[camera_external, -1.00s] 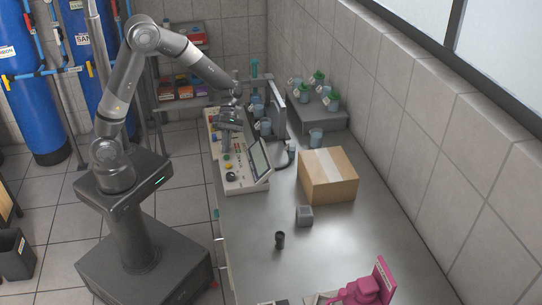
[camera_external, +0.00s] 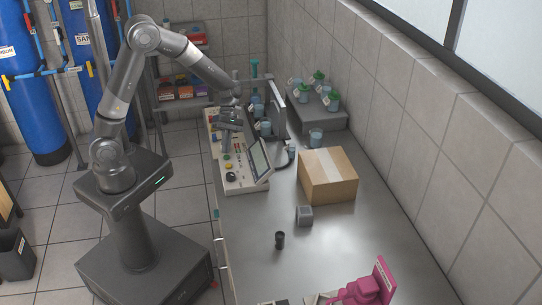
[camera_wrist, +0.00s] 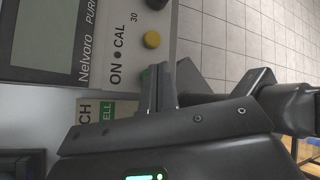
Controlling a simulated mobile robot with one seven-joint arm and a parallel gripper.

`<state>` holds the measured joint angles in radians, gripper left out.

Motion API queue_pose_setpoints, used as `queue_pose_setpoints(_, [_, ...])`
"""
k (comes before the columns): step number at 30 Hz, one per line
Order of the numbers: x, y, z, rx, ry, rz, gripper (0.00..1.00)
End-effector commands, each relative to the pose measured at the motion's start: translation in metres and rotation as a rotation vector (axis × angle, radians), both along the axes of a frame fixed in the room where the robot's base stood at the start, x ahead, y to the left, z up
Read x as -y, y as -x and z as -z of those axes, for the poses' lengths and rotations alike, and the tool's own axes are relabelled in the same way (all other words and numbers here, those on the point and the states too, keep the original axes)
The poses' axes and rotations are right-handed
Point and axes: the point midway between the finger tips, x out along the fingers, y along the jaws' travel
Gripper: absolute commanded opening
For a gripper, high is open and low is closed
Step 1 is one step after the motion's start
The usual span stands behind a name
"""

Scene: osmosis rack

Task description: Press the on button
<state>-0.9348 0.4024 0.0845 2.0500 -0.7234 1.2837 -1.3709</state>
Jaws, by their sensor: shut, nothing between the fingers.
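The control panel (camera_external: 245,187) stands on the bench with its screen tilted up. In the wrist view its face (camera_wrist: 122,15) carries the printed word "ON". A green button (camera_wrist: 146,74) lies in line with that word and is partly hidden by my fingers. My gripper (camera_wrist: 163,72) is shut and empty, its fingertips at the green button's edge in the picture. I cannot tell whether they touch it. In the external view my gripper (camera_external: 229,121) hangs over the far part of the panel.
A yellow button (camera_wrist: 152,40) and a black knob (camera_wrist: 157,4) sit beside the green one. The panel's screen (camera_external: 260,158) rises close by. A monitor (camera_external: 277,106) and cups stand behind.

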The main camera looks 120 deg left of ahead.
Motion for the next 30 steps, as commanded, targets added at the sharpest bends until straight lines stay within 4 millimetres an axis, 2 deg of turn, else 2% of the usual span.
queue_pose_setpoints(7, [0.0,0.0,0.008,-0.001,0.001,0.0,0.0])
queue_pose_setpoints(30, [0.0,0.0,0.013,0.0,0.001,0.001,0.0])
